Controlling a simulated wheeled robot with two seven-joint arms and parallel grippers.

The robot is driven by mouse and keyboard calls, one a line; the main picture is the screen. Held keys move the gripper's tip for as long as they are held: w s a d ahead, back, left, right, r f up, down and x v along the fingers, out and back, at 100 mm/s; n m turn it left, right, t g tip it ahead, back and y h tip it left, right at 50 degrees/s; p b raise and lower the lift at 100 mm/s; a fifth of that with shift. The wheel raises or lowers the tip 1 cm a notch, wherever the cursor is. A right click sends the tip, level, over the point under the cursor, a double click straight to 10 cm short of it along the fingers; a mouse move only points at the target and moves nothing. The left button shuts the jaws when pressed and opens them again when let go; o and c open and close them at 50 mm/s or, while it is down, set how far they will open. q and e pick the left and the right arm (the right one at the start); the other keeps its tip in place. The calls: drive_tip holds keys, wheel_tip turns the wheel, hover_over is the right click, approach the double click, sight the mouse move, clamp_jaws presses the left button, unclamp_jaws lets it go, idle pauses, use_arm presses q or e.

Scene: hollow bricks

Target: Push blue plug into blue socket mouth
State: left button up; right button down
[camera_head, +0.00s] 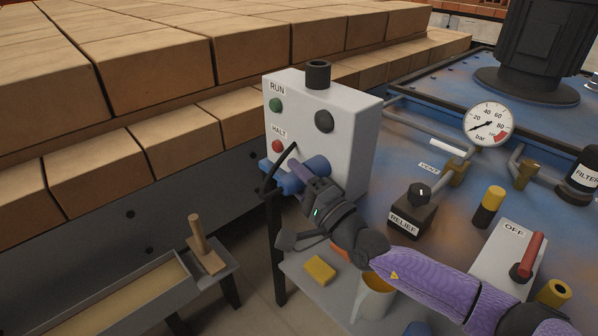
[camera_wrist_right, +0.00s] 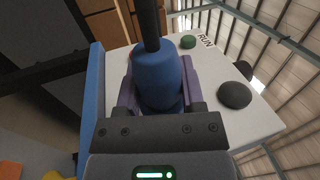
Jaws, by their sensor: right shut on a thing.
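My right gripper (camera_head: 302,174) is in front of the grey control box, below its HALT label. Its purple fingers are shut around the blue plug (camera_wrist_right: 157,78), one on each side. A black cable (camera_wrist_right: 150,25) runs from the plug's end. In the head view the plug (camera_head: 284,180) shows left of the fingers, partly hidden. A blue cylinder (camera_head: 318,165) at the box face, right of the fingers, looks like the blue socket. Its mouth is hidden, and I cannot tell whether the plug touches it. My left gripper is out of view.
The control box (camera_head: 345,140) has a green RUN button (camera_head: 276,105), a red HALT button (camera_head: 278,146) and a black knob (camera_head: 324,121). A yellow block (camera_head: 320,269) and a cup (camera_head: 373,298) are below my right arm. Brick stacks (camera_head: 150,70) fill the left back.

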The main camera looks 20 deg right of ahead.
drive_tip(key=shift+s+a+r, duration=0.2)
drive_tip(key=shift+a, duration=0.25)
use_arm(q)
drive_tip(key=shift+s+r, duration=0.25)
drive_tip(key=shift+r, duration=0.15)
use_arm(e)
drive_tip(key=shift+s+a+f, duration=0.1)
drive_tip(key=shift+a+f, duration=0.05)
drive_tip(key=shift+a, duration=0.1)
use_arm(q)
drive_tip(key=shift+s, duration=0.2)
use_arm(e)
drive_tip(key=shift+a, duration=0.1)
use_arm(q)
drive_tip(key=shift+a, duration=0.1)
use_arm(e)
drive_tip(key=shift+f, duration=0.15)
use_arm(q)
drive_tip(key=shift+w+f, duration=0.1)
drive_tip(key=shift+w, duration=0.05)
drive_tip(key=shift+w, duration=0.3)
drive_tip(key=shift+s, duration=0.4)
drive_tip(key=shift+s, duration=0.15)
